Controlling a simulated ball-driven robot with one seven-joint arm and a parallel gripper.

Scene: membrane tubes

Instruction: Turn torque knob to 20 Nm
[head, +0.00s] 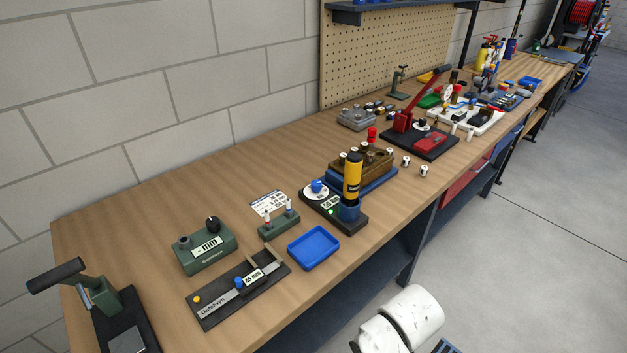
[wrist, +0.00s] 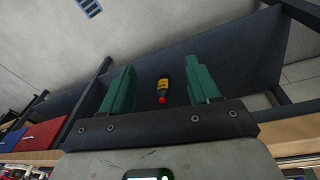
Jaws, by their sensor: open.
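A blue knob (head: 317,186) sits on a white round dial on a black base (head: 347,222) in the head view, mid-bench. A small lit green display (head: 330,204) is beside it, too small to read. My gripper (wrist: 161,84) is open in the wrist view, with green fingers spread apart. The knob does not show in the wrist view.
A blue tray (head: 314,248), a caliper board (head: 238,288) and a green box with a black knob (head: 205,248) lie nearby. A brown block on a blue base (head: 365,168) stands close behind the dial. The white part (head: 412,315) off the bench's front edge is my arm.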

